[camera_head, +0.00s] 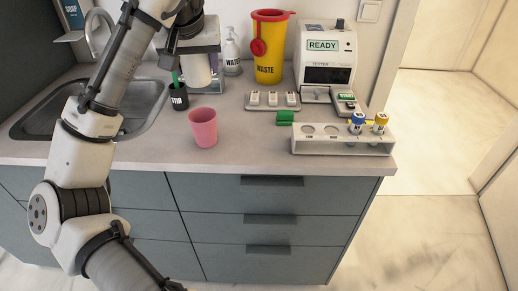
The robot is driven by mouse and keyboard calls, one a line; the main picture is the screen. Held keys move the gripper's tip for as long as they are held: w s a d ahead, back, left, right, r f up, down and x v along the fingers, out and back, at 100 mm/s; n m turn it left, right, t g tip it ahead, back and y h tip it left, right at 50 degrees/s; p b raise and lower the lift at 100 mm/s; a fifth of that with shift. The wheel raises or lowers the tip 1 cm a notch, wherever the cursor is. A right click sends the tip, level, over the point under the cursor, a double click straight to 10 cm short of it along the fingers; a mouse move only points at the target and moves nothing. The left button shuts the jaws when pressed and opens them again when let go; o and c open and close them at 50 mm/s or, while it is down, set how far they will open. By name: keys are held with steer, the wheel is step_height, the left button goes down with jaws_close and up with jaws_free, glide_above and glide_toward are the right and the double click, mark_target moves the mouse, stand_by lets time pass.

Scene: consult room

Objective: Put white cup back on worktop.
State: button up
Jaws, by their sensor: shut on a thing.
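A white cup-shaped cylinder (197,71), which I take for the white cup, shows at the back of the worktop (245,137), in front of a grey stand. My dark gripper (184,46) is at its upper left, pointing down, and is shut. The grip is partly hidden by my own arm and fingers, so the contact with the cup does not show clearly. I cannot tell whether the cup's base touches the stand.
A dark pot (178,97) with a green stick stands close below my gripper. A pink cup (203,128) stands in front. A sink (140,112) is left. A yellow waste bin (269,50), a tester (325,62) and a tube rack (340,140) are right. The front middle of the worktop is clear.

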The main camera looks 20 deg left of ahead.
steer(key=w+d+r+m+b, duration=0.1)
steer(key=w+d+r+b, duration=0.15)
steer(key=d, duration=0.75)
steer(key=shift+m+h, duration=0.3)
steer(key=shift+h, duration=0.1)
steer(key=f, duration=0.6)
steer(key=f+p, duration=0.1)
steer(key=f, duration=1.3)
steer(key=shift+w+d, duration=0.2)
steer(key=shift+w, duration=0.1)
steer(key=shift+f, duration=0.15)
steer(key=shift+f, duration=0.15)
steer(key=o, duration=1.1)
